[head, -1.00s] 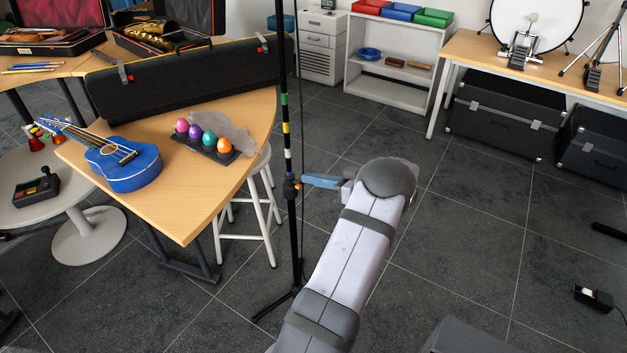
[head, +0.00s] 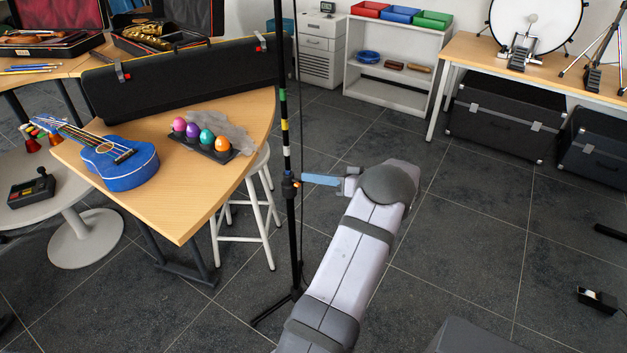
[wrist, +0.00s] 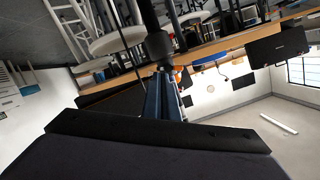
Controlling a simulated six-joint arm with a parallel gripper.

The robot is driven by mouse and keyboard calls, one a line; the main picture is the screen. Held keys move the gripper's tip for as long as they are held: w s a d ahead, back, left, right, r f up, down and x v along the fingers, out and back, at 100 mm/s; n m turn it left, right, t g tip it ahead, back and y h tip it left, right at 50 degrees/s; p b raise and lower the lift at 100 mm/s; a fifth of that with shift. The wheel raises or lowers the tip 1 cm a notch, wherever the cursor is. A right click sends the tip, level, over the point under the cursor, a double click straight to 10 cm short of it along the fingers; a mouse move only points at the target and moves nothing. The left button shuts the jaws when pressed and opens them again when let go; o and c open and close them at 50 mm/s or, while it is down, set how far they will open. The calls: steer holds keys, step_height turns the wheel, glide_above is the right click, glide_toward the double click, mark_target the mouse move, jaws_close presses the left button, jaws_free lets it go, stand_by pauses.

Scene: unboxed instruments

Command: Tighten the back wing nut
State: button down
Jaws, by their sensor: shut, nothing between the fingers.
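A thin black stand pole (head: 287,130) with green, yellow and white bands rises from a tripod foot on the floor. A dark clamp with a small orange part (head: 297,184) sits partway up it; I cannot make out a wing nut's shape or tell whether this is the back one. My gripper (head: 304,179) has blue fingers, shut and empty, pointing left at the clamp from its right side. In the wrist view the shut fingers (wrist: 164,76) reach up to the dark clamp (wrist: 159,46). Whether they touch it I cannot tell.
A wooden table (head: 185,220) at left holds a blue ukulele (head: 120,165), egg shakers (head: 207,137) and a long black case (head: 180,78). A thin cable hangs beside the pole. Floor at right is mostly clear.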

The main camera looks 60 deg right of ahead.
steer(key=f+m+t+b, duration=0.1)
steer(key=m, duration=0.6)
steer(key=a+f+m+t+y+b, duration=0.1)
steer(key=f+m+t, duration=0.1)
steer(key=m, duration=0.5)
steer(key=f+m+t+b, duration=0.1)
steer(key=m, duration=0.7)
steer(key=shift+a+f+y, duration=0.2)
steer(key=shift+a+y, duration=0.1)
steer(key=shift+a+r+m+t+h+p, duration=0.1)
steer(key=shift+a+m+t+h+p, duration=0.35)
steer(key=shift+m, duration=1.2)
steer(key=shift+a+f+m+g+h+p, duration=0.15)
steer(key=shift+m+h+p, duration=0.5)
steer(key=shift+m, duration=0.95)
steer(key=shift+a+r+m+t+h+p, duration=0.25)
steer(key=shift+m+h+p, duration=0.35)
steer(key=shift+m, duration=1.05)
steer(key=shift+f, duration=0.2)
